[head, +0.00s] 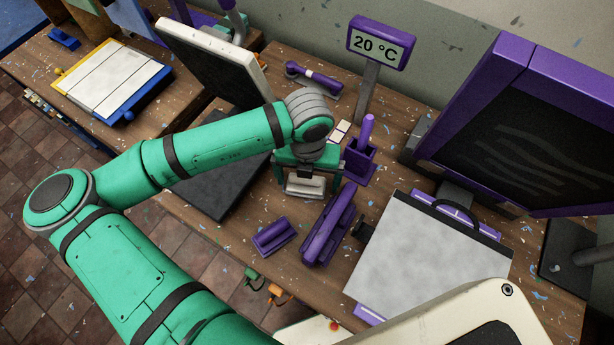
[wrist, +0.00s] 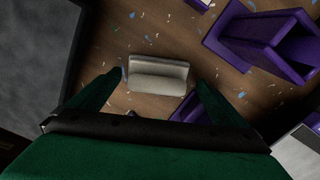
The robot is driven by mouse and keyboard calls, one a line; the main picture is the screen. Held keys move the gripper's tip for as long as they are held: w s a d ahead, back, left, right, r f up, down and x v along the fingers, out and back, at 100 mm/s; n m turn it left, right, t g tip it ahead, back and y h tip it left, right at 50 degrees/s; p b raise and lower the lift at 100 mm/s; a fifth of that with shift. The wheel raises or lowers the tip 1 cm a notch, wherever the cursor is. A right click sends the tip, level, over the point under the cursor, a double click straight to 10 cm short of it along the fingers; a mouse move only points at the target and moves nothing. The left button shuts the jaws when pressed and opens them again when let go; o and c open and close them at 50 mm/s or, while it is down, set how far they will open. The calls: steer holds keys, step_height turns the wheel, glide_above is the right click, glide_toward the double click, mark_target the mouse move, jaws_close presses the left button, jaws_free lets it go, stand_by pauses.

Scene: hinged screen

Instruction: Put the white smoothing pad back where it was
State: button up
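The white smoothing pad (head: 305,187) is a small off-white block with a ridge along it, on or just above the brown bench; I cannot tell if it touches the wood. In the wrist view the pad (wrist: 158,76) lies between my fingertips. My gripper (head: 309,185) is over it with its green fingers apart, one at each short end. A narrow gap shows between pad and fingers, clearest at the right finger. In the wrist view my gripper (wrist: 160,78) also looks open. The pad's underside is hidden.
A purple holder (head: 359,165) stands close right of my gripper. A long purple tool (head: 329,226) and small purple block (head: 273,237) lie in front. A dark slab (head: 215,190) is left. A grey-white panel (head: 425,250), purple-framed screen (head: 520,130) and temperature display (head: 377,46) stand around.

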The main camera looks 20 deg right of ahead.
steer(key=shift+a, duration=0.2)
steer(key=shift+r, duration=0.2)
step_height(320, 180, up, 12)
stand_by(0.4)
steer(key=shift+d, duration=0.1)
stand_by(0.3)
